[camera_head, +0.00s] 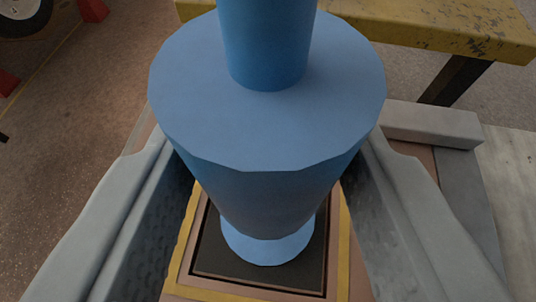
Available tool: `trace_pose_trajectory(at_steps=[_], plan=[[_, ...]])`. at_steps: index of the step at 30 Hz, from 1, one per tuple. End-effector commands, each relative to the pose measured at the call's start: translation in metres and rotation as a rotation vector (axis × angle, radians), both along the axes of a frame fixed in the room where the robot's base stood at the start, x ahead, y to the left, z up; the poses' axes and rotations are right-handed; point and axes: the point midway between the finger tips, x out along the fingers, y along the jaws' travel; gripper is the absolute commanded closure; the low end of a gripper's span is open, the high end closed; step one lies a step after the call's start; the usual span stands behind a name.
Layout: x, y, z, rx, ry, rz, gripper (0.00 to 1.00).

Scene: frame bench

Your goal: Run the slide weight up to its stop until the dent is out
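A blue stepped piece (268,120) fills the middle of the view. It has a narrow round stem on top, a wide flat collar and a body tapering down to a lighter blue foot (268,247). The frame does not show which part is the slide weight. No dent is visible. The foot is over a black square panel (215,262). My gripper (270,180) has its two grey fingers on either side of the tapered body, below the collar. The collar hides the fingertips, so I cannot tell whether the pads touch the body.
A brown and yellow frame (185,243) borders the black panel. A worn yellow beam (440,24) on a dark leg (455,80) crosses the back right. A grey block (432,124) sits to the right. Brown floor (85,110) and a wheel (25,15) show at left.

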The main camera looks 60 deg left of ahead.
Motion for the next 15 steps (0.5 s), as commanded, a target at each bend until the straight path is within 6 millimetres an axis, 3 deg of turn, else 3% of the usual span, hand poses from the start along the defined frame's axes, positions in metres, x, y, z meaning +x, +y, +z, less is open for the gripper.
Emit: trace_pose_trajectory(at_steps=[15], plan=[[0.000,0.000,-0.025,0.000,0.000,0.000,0.93]])
